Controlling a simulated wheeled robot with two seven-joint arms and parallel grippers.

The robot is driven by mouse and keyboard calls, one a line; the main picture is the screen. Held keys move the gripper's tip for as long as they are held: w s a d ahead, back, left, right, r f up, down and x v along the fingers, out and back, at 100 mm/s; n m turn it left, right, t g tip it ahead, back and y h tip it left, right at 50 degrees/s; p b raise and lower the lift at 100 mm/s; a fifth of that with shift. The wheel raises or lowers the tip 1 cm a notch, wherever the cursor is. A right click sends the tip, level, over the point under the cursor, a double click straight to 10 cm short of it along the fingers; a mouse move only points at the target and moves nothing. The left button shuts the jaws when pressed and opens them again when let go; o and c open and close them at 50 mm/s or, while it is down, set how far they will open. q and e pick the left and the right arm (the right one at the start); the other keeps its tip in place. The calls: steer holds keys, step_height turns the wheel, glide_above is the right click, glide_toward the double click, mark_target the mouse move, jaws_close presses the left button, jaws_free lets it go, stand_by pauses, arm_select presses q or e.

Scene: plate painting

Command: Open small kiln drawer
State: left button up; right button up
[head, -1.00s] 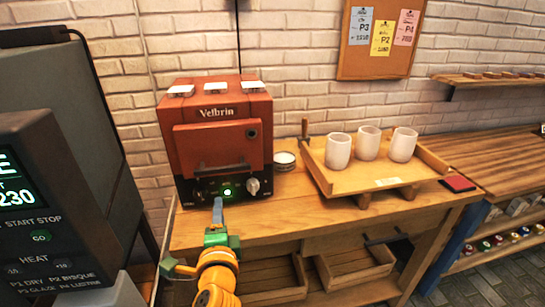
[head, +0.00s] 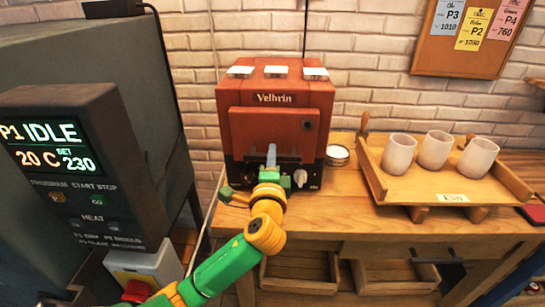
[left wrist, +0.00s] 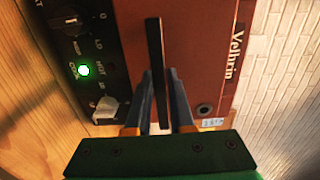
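The small kiln (head: 275,118) is a red box with a dark lower panel, marked Velbrin, on the wooden bench. Its front is flush with the body in the head view. My left gripper (head: 271,158) is at the lower front of the kiln, at the dark bar handle. In the left wrist view the black handle (left wrist: 156,60) runs between the two grey fingers of my left gripper (left wrist: 162,80). The fingers are close on either side of it; whether they press on it is unclear. My right gripper is not in view.
A wooden tray (head: 390,188) with three pale cups stands right of the kiln, with a small round tin (head: 338,155) between. A large grey kiln with a control panel (head: 75,160) stands at the left. A green lamp (left wrist: 84,71) and a knob (left wrist: 105,109) are beside the handle.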

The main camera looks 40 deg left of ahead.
arm_select(q)
jaws_close()
stand_by(0.5)
stand_by(0.7)
